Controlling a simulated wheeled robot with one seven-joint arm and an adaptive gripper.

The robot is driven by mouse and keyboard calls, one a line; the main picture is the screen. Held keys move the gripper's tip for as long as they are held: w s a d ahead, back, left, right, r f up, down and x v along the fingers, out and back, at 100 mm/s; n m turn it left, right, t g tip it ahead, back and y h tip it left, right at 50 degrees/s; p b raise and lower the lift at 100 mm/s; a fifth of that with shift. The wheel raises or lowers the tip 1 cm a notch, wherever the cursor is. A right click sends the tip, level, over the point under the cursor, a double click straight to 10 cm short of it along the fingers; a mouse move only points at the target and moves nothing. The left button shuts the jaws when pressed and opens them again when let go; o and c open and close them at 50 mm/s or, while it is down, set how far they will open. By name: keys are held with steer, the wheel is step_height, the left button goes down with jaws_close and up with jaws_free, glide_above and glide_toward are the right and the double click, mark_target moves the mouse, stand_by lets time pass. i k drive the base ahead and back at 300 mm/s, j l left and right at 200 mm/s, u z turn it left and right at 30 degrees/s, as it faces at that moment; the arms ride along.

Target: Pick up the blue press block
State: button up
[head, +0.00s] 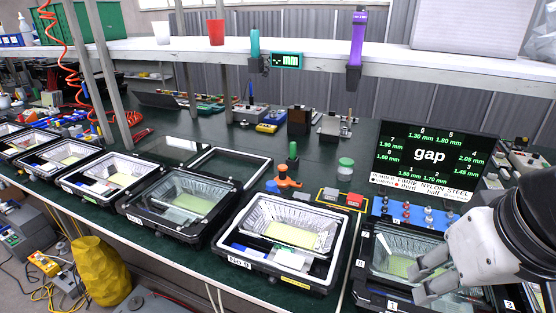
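My gripper (417,283) is at the lower right, over the front right floodlight housing (364,250). Its two grey fingers are apart, with nothing visible between them. A small blue block (272,186) lies on the dark green bench beside an orange tool (286,178), well to the left of and behind my gripper; it may be the press block, but it is too small to be sure.
A row of open housings (230,262) lines the bench's front edge. A "gap" screen (430,157) stands behind my arm. A white shelf (180,50) crosses above.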

mark_target(271, 185)
steer(key=i+j+z, duration=0.2)
steer(key=j, duration=0.55)
steer(key=i+j+z, duration=0.15)
steer(key=j, duration=0.6)
steer(key=i+j+z, duration=0.2)
steer(key=j, duration=0.55)
steer(key=j+z, duration=0.2)
steer(key=j, duration=0.55)
